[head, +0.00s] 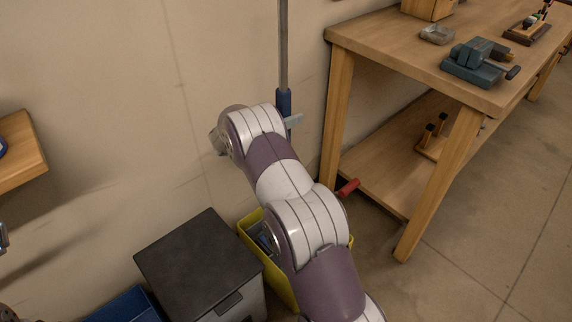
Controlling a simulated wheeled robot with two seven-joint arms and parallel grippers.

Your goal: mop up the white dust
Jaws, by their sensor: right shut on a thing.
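A mop handle (284,50) stands upright as a grey pole with a blue grip at its lower visible end. My right gripper (291,121) is shut on it at the blue grip, partly hidden behind my right arm. The lower part of the mop is hidden by my arm. A yellow bucket (250,222) stands on the floor behind my arm, with something dark and grey partly seen inside. No white dust shows in this view. My left gripper cannot be made out.
A wooden workbench (370,38) with a teal vise (478,62) stands at the right; a red handle (347,188) is by its leg. A dark-lidded bin (200,262) and a blue container (128,306) are at lower left. Floor is clear at lower right.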

